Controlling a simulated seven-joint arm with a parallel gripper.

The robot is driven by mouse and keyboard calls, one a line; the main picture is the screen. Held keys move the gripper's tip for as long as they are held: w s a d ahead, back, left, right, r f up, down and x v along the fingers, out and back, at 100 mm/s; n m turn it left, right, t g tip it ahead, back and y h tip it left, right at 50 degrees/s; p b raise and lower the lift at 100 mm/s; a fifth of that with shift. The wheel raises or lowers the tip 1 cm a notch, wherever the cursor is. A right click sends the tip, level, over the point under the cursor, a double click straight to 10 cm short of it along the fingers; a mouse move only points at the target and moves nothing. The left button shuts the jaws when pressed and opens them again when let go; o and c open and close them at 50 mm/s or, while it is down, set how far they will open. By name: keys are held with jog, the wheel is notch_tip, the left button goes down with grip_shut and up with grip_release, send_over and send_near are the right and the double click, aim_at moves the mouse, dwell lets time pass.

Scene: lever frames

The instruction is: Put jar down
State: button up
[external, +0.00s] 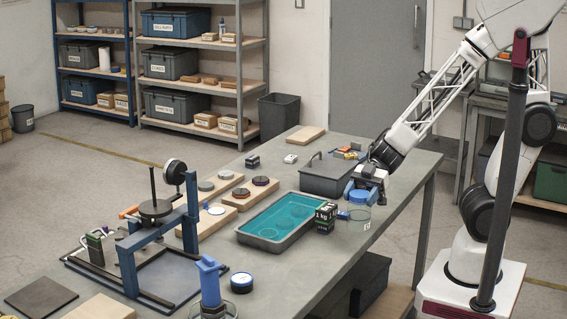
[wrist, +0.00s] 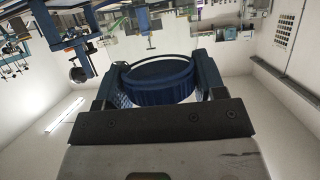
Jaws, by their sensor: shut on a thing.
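A clear glass jar (external: 356,219) with a blue lid (external: 358,197) is at the right part of the table, just right of the black 1 kg weight. My gripper (external: 367,190) is above it, shut on the blue lid. In the wrist view the ribbed dark blue lid (wrist: 160,78) sits between the two fingers of my gripper (wrist: 160,70). The glass body is hidden in the wrist view. The jar looks upright, at or very near the tabletop; I cannot tell whether its base touches.
The 1 kg weight (external: 325,217) stands close left of the jar. A teal-filled tray (external: 285,244) lies further left, and a grey toolbox (external: 320,180) stands behind. The table's right edge is bare.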

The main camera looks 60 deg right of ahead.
notch_tip(320, 180, up, 8)
jog(key=shift+r, duration=0.1)
jog(key=shift+w+d+m+t, duration=0.3)
jog(key=shift+w+d, duration=0.35)
jog(key=shift+w, duration=0.2)
jog(key=w+d+m+t+h, duration=0.2)
jog(key=w+d+m+t, duration=0.2)
jog(key=w+d, duration=0.5)
jog(key=w+d+m+t+h, duration=0.2)
jog(key=w+d+m+t, duration=0.25)
jog(key=d, duration=0.85)
jog(key=shift+n, duration=0.35)
jog(key=f, duration=0.5)
jog(key=shift+w+d, duration=0.15)
jog(key=shift+w, duration=0.2)
jog(key=shift+w, duration=0.1)
jog(key=w+a+f, duration=0.1)
jog(key=w+a, duration=0.1)
jog(key=w, duration=1.3)
jog(key=shift+w+a+f, duration=0.25)
jog(key=shift+w+a, duration=0.05)
jog(key=shift+w, duration=0.05)
jog(key=shift+f, duration=0.15)
